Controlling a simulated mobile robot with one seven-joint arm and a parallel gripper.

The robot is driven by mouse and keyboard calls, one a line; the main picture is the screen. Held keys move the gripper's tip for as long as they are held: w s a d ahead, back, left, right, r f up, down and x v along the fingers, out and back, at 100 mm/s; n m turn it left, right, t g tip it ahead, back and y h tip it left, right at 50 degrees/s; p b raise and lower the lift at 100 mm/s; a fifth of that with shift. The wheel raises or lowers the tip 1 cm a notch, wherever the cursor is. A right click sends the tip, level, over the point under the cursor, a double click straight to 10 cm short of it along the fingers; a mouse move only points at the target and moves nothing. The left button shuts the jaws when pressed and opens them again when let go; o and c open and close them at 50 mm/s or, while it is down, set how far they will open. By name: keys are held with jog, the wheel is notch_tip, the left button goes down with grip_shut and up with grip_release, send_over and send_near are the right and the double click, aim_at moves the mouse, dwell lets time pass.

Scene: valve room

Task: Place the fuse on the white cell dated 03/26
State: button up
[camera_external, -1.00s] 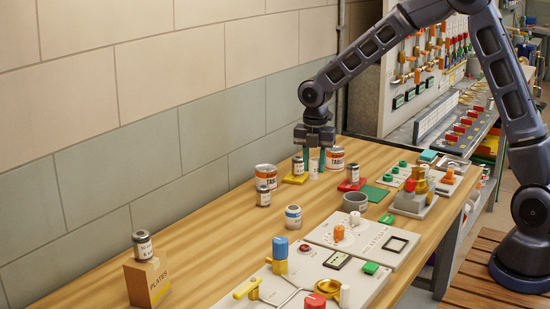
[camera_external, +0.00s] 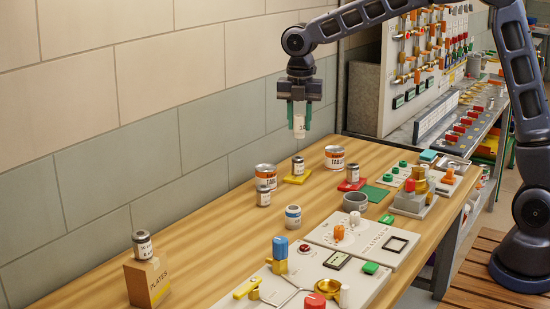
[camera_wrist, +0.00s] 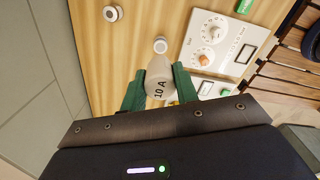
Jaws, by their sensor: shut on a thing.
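My gripper (camera_external: 299,112) is shut on the fuse, a white cylinder (camera_external: 299,127), and holds it upright well above the table near its back. In the wrist view the fuse (camera_wrist: 158,80) sits between the green fingers and reads "10 A". I cannot read the date 03/26 on anything in view, so I cannot tell which thing is the white cell.
Several labelled cans stand on the wooden table, among them one on a yellow pad (camera_external: 297,179) and one on a red pad (camera_external: 352,186). The table's left middle is mostly clear.

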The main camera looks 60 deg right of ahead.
jog(key=a+r, duration=0.1)
jog(key=a, duration=0.2)
send_over(293, 208)
jog(key=shift+n, duration=0.3)
notch_tip(293, 208, down, 19)
jog(key=shift+f, duration=0.15)
jog(key=shift+f, duration=0.1)
jog(key=o, duration=1)
